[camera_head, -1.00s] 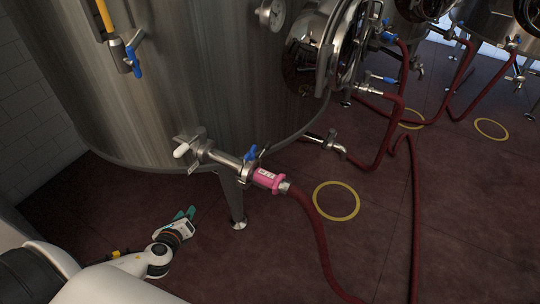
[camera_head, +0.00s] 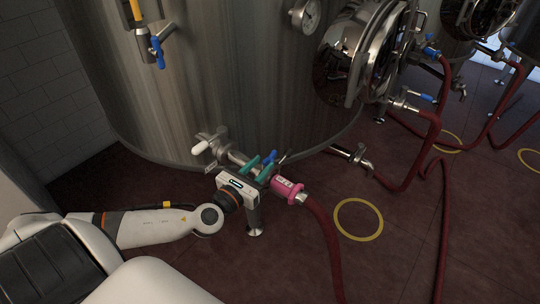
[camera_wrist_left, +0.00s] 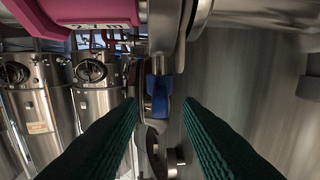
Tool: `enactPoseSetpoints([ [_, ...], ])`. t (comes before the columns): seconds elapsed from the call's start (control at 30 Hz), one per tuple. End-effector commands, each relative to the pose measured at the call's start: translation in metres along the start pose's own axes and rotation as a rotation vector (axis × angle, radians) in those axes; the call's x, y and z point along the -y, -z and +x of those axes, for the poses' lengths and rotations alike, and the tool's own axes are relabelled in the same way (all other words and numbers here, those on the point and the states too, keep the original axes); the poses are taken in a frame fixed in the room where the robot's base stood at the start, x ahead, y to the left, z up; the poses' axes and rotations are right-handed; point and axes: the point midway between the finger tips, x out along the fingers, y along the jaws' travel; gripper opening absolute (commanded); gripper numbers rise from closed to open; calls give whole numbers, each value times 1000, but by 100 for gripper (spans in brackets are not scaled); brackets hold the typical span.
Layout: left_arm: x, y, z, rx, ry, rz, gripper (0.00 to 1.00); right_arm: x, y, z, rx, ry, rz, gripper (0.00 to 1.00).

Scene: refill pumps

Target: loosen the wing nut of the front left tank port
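The tank port (camera_head: 232,155) sticks out low on the near tank, with a white-tipped lever (camera_head: 201,147), a blue valve handle (camera_head: 271,157) and a pink labelled collar (camera_head: 284,190) on the hose end. My left gripper (camera_head: 262,165) is at this port, its green fingers beside the blue handle. In the left wrist view the fingers of my left gripper (camera_wrist_left: 160,108) are apart, with a blue piece (camera_wrist_left: 159,92) on a metal stem showing between or beyond them. I cannot tell whether they touch it. I cannot make out the wing nut for certain. My right gripper is not in view.
The large steel tank (camera_head: 220,80) stands close behind the port, with a leg (camera_head: 255,222) below it. A red hose (camera_head: 327,245) runs down from the collar to the floor. A second outlet (camera_head: 352,154) sits to the right. The floor by the yellow ring (camera_head: 358,219) is open.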

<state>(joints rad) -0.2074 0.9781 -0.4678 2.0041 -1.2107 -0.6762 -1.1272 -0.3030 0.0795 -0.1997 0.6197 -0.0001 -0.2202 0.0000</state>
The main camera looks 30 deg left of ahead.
Motion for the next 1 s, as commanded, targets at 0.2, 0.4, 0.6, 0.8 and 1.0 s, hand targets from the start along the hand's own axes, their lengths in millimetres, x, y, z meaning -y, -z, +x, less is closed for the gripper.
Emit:
enactPoseSetpoints([
  [0.2,0,1,32,-2,2,-2,33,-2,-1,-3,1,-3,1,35],
  [0.4,0,0,45,0,0,0,33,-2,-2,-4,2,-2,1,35],
  [0.6,0,0,47,1,0,-1,33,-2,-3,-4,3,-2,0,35],
  [0.8,0,0,47,1,0,-1,18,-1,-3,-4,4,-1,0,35],
  [1.0,0,0,47,1,0,-1,0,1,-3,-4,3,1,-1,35],
])
